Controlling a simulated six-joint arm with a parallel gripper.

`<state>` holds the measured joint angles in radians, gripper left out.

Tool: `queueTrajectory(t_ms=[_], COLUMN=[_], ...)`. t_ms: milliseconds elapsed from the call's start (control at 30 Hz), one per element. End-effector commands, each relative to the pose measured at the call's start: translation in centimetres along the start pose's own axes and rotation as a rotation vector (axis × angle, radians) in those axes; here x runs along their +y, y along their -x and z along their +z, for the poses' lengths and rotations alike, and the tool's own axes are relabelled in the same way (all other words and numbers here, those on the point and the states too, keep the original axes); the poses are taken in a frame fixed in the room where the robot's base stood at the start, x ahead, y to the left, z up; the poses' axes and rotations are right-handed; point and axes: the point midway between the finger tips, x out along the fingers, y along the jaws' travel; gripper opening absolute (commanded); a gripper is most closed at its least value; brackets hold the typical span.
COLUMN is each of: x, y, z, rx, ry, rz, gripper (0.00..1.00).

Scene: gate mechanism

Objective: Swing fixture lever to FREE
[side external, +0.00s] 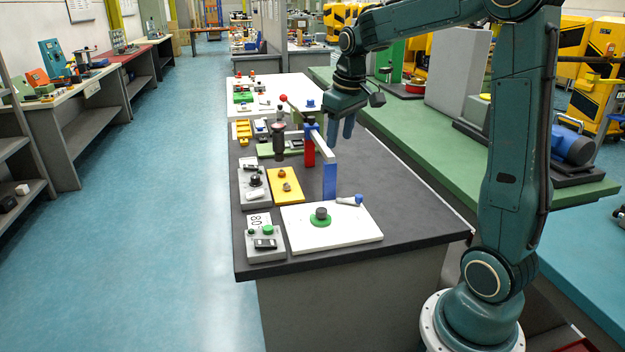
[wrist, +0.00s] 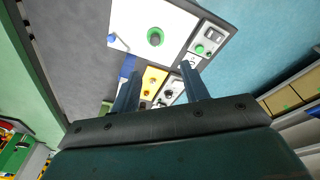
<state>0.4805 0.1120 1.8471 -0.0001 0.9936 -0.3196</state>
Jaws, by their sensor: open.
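A small lever with a blue end (side external: 349,200) lies at the right edge of a white board (side external: 345,231); it also shows in the wrist view (wrist: 118,42). A green disc with a dark knob (side external: 320,217) sits on the board. A thin lever with a red ball (side external: 283,98) stands farther back. No FREE marking is readable, so I cannot tell which is the fixture lever. My gripper (side external: 341,128) is open, empty, pointing down above the bench, right of the bar.
A yellow plate (side external: 286,186) and grey control boxes (side external: 264,244) line the bench's left side. A dark upright cylinder (side external: 278,141) stands left of the red post. The dark bench top (side external: 398,215) is bare to the right of the white board.

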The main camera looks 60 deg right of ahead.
Motion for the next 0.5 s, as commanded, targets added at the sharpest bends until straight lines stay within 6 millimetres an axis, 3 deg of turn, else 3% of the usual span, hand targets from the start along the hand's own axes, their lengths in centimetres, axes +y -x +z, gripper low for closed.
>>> queueTrajectory(t_ms=[200, 500], x=[5.2, 12.4], y=[-4.0, -10.0], z=[-2.0, -2.8], rx=[-0.063, -0.138], ry=[-0.035, -0.075], rz=[-0.007, -0.029], gripper=[0.45, 0.45])
